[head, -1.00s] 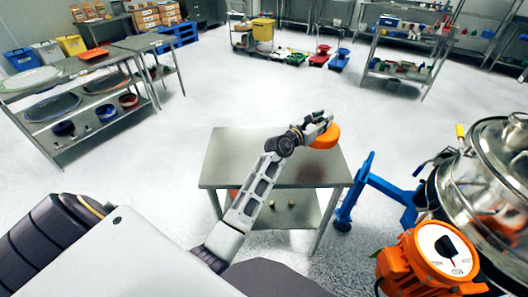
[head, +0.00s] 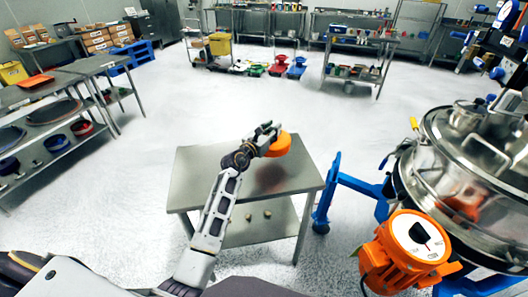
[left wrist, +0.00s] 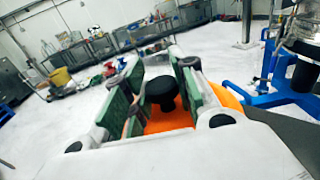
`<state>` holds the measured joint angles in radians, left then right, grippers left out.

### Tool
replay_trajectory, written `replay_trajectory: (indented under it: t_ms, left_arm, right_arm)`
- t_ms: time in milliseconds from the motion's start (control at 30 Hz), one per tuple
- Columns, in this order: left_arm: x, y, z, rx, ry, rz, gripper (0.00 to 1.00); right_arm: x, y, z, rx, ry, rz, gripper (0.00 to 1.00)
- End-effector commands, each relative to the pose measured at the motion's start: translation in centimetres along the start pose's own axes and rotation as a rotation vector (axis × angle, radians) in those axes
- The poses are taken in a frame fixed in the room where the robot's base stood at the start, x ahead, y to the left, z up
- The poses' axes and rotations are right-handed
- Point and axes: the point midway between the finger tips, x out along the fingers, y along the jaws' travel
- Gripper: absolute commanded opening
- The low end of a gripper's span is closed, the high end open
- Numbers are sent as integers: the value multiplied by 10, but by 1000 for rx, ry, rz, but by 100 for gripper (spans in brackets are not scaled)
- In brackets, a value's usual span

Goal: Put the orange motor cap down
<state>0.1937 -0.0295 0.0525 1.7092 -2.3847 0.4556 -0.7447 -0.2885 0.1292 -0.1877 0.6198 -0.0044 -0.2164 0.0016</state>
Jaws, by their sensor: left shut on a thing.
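The orange motor cap (head: 280,145) is in my left gripper (head: 266,138), over the small steel table (head: 195,188) in the head view. In the left wrist view the gripper's green-padded fingers (left wrist: 160,95) are closed around the cap's black knob (left wrist: 162,90). The cap's orange body (left wrist: 170,120) shows below them. The head view does not clearly show whether the cap touches the tabletop. The orange motor (head: 405,252) stands at the lower right beside the steel sifter (head: 470,160). My right gripper is not in view.
A blue wheeled frame (head: 328,190) stands just right of the small table. Its lower shelf (head: 265,228) holds small brass-coloured pieces. Most of the tabletop is bare. Long steel tables (head: 60,90) line the left, and open floor lies behind.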

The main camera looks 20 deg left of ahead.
Motion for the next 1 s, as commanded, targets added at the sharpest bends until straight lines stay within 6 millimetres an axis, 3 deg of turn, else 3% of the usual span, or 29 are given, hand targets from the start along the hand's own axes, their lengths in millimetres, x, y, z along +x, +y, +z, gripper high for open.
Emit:
replay_trajectory:
  t_ms: [200, 600, 900, 1000]
  left_arm:
    - [0, 0, -27, -1, 0, 0, 0]
    - [0, 0, -29, 0, -2, 1, 0]
    - [0, 0, -54, -1, 0, -1, 0]
    - [0, 0, -66, 1, -1, 0, 0]
  right_arm:
    - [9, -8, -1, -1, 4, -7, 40]
    - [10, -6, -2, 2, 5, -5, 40]
    - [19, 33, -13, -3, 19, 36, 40]
    - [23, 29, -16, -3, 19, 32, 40]
